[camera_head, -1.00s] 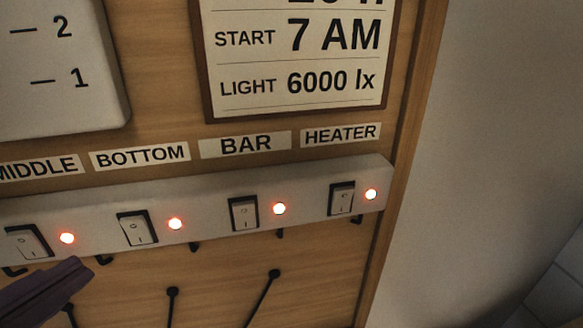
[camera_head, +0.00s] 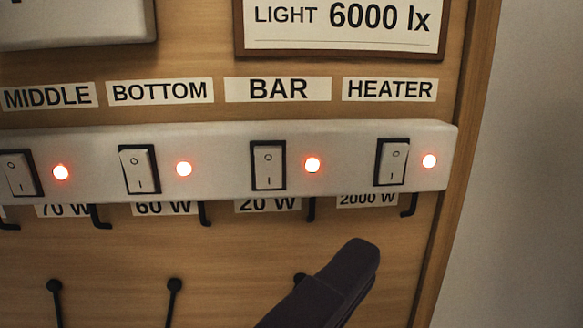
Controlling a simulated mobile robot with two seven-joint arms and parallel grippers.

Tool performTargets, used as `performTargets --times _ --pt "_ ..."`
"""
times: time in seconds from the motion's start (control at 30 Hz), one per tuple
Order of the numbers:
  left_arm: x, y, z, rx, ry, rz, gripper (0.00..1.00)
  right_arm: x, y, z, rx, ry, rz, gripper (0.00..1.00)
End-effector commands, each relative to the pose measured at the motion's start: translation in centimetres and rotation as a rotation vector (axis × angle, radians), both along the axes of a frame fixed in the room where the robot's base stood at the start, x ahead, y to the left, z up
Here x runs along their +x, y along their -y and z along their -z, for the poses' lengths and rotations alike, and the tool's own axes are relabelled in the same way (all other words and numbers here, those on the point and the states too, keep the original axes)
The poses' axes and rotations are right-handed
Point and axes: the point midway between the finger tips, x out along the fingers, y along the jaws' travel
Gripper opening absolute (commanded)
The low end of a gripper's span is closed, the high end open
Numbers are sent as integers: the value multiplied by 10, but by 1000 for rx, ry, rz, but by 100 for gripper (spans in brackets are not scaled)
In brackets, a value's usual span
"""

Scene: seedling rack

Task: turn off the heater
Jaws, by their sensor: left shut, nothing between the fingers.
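The heater switch (camera_head: 392,163) is a white rocker in a black frame at the right end of a white switch strip (camera_head: 220,155). The label HEATER (camera_head: 389,89) is above it and a 2000 W label (camera_head: 367,199) below it. My right gripper is not in view.
The bar switch (camera_head: 268,165), bottom switch (camera_head: 138,169) and middle switch (camera_head: 19,173) sit to the left, each with a lit red lamp. Black hooks (camera_head: 206,214) stick out under the strip. A framed sign (camera_head: 342,54) hangs above. The wooden panel ends at the right.

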Motion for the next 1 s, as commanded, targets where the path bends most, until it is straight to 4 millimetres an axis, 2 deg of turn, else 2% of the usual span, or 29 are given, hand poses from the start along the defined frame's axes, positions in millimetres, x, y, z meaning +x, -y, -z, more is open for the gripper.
performTargets --times 0.17,0.37,0.6,0.8,1.0 --pt "12 10 -5 -3 0 -2 0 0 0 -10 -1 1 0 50" --pt "41 38 -10 -2 1 -2 0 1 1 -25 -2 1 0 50" --pt "77 70 -12 -2 0 -2 0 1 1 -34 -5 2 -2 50" --pt "104 67 -14 0 -1 -2 0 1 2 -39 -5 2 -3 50" --pt "112 66 -13 0 -3 -1 0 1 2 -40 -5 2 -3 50"
